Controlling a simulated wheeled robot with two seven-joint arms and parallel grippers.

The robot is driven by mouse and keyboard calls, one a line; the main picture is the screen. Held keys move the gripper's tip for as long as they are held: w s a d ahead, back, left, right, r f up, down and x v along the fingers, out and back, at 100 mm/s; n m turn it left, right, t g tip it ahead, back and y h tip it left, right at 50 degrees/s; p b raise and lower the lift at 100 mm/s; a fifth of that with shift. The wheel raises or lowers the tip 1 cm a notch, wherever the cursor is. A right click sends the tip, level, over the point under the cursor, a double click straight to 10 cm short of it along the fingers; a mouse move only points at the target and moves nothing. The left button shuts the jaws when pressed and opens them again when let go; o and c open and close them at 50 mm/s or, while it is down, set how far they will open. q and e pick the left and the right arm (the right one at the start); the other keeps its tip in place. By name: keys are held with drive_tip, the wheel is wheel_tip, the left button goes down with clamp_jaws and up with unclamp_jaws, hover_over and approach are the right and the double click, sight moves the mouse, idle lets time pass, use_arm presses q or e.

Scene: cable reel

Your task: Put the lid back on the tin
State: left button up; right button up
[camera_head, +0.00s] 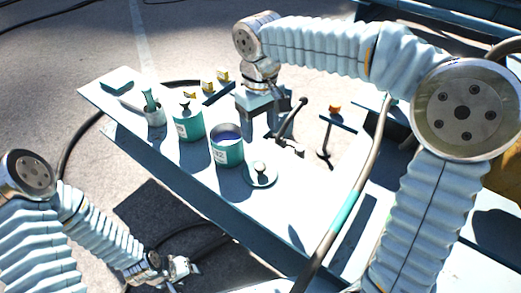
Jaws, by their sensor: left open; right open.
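The open tin (227,156), teal with a white band and a dark blue inside, stands upright on the bench. A round lid with a knob (261,178) lies flat on the bench just right of the tin, apart from it. My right gripper (262,127) points down behind the tin and lid, open and empty, touching neither. My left gripper (182,268) is low at the bottom left, off the near edge of the bench, open and away from both things. Its fingers are small in this view.
A second, closed tin (188,126) and a small pot with brushes (154,114) stand left on the pale bench (290,205). Yellow-topped pieces (208,85) sit behind them. A dark handled tool (292,117) is beside my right gripper. A thick cable (343,213) crosses at right.

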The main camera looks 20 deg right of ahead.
use_arm(q)
drive_tip(key=shift+w+d, duration=0.1)
drive_tip(key=shift+w, duration=0.25)
use_arm(e)
drive_tip(key=shift+w+d, duration=0.1)
drive_tip(key=shift+w, duration=0.25)
drive_tip(key=shift+f, duration=0.1)
use_arm(q)
drive_tip(key=shift+f+b, duration=0.8)
drive_tip(key=shift+b, duration=0.05)
use_arm(e)
hover_over(259, 166)
wheel_tip(259, 166, down, 8)
drive_tip(key=shift+w+d+f, duration=0.1)
drive_tip(key=shift+d+f, duration=0.05)
drive_tip(key=shift+f, duration=0.05)
wheel_tip(259, 166, down, 5)
drive_tip(key=shift+f+b, duration=0.15)
drive_tip(key=shift+b, duration=0.4)
use_arm(q)
drive_tip(key=shift+f, duration=0.5)
use_arm(e)
drive_tip(key=c, duration=1.1)
